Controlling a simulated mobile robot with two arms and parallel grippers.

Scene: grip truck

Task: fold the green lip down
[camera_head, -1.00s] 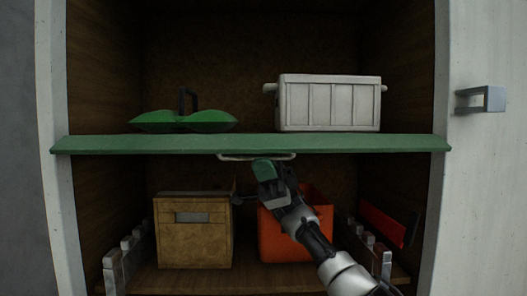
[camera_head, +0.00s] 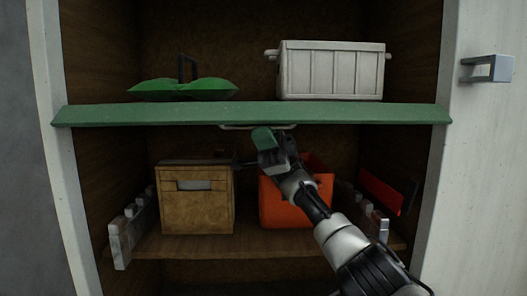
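The green lip (camera_head: 340,113) runs level across the front of the upper shelf, spanning the cabinet opening. A thin metal handle (camera_head: 232,127) hangs under its middle. My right gripper (camera_head: 264,141) comes up from the lower right and sits at the handle's right part, just below the lip. It covers part of the handle, and I cannot tell whether its fingers are closed around it. My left gripper is not in view.
On the upper shelf stand a white ribbed crate (camera_head: 332,72) and a green two-lobed thing (camera_head: 183,90) with a dark handle. Below are a brown box (camera_head: 194,205) and an orange bin (camera_head: 291,213), behind my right arm. A cabinet door handle (camera_head: 487,69) sticks out at right.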

